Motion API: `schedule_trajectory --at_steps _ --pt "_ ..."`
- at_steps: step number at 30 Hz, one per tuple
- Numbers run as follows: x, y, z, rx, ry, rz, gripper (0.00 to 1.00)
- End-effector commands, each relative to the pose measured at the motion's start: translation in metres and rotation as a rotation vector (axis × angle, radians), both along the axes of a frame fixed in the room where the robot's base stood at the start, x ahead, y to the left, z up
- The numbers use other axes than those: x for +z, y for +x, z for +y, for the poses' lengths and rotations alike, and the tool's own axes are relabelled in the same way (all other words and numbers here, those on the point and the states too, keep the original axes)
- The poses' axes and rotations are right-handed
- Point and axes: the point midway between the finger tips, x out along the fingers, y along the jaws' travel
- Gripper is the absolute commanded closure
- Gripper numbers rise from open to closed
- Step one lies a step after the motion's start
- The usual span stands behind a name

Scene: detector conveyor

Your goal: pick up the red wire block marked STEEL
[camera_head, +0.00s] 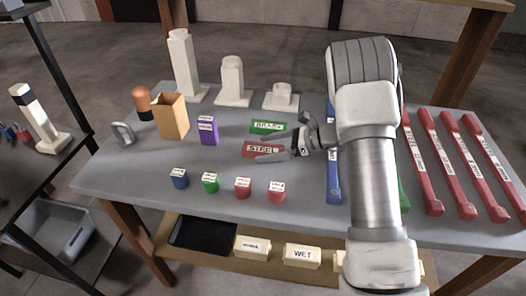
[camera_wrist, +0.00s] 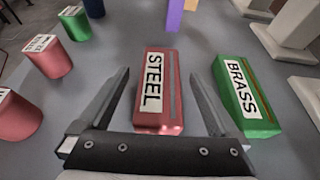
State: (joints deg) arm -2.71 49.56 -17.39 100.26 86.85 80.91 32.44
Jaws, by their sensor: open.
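The red block marked STEEL (camera_head: 262,149) lies flat on the grey table. In the wrist view the red STEEL block (camera_wrist: 158,90) sits between the two fingers, its label facing up. My gripper (camera_head: 268,142) is open, with one finger on each side of the block; in the wrist view my gripper (camera_wrist: 160,85) shows clear gaps between each finger and the block. The green block marked BRASS (camera_head: 268,127) lies beside it, and in the wrist view the BRASS block (camera_wrist: 245,95) is just outside the right finger.
Several small labelled cylinders, blue (camera_head: 179,179), green (camera_head: 210,183) and red (camera_head: 243,187), stand near the front edge. A purple block (camera_head: 208,130), a tan open box (camera_head: 171,116) and white stepped posts (camera_head: 232,82) stand behind. Long red bars (camera_head: 453,165) lie at the right.

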Motion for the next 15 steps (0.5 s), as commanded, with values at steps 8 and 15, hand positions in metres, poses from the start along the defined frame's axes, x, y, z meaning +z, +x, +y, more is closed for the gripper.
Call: schedule_trajectory --at_steps 8,15 --pt "-0.0059 0.0027 0.0129 -0.001 0.000 0.001 0.03" --pt "-0.0056 0.0027 0.0127 0.000 0.001 0.000 0.26"
